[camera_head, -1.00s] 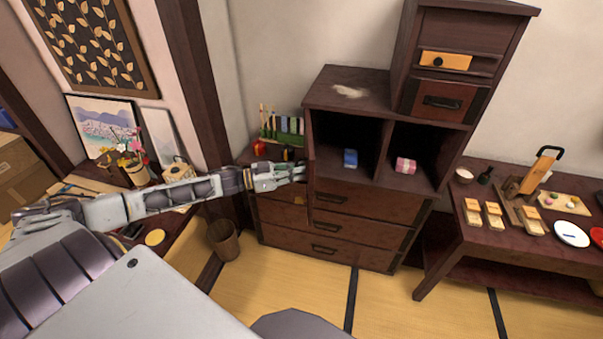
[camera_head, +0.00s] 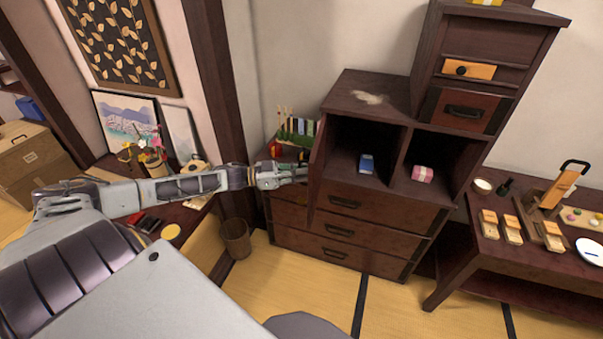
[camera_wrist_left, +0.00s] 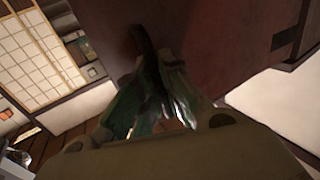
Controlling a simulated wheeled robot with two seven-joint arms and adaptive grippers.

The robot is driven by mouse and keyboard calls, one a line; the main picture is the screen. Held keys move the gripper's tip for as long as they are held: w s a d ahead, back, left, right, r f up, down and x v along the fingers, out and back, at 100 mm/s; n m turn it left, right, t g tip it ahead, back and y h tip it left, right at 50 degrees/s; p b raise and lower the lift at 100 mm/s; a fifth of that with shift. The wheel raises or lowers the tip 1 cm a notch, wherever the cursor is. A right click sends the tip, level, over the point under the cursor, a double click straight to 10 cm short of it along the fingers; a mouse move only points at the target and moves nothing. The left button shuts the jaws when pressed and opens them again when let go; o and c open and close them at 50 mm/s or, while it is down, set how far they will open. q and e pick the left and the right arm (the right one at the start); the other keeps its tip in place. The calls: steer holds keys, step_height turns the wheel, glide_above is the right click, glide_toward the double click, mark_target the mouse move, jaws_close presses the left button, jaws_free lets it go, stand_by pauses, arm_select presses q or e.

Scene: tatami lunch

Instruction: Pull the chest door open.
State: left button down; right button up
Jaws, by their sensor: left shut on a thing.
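The dark wooden chest (camera_head: 389,205) stands against the wall. Its door (camera_head: 318,167) stands swung out at the left side of the upper left compartment, seen nearly edge-on in the head view. My left gripper (camera_head: 304,172) is at the left face of the door. In the left wrist view, the fingers (camera_wrist_left: 158,98) are closed around a dark handle (camera_wrist_left: 142,40) on the reddish-brown door panel (camera_wrist_left: 205,38). The fingertips are partly in shadow. My right gripper is not in view.
The open compartments hold a blue item (camera_head: 366,164) and a pink item (camera_head: 422,174). A low table (camera_head: 470,238) with food and dishes stands right. A side table (camera_head: 180,222) and a waste basket (camera_head: 236,239) are left. Tatami floor in front is clear.

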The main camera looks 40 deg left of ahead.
arm_select(q)
steer(key=shift+f, duration=0.1)
steer(key=c, duration=1.6)
jaws_free()
steer(key=shift+o, duration=0.2)
steer(key=shift+a, duration=0.1)
steer(key=shift+s+a, duration=0.1)
steer(key=shift+s, duration=0.05)
steer(key=v, duration=0.8)
steer(key=shift+s+a, duration=0.35)
steer(key=shift+s, duration=0.05)
steer(key=shift+v, duration=1.25)
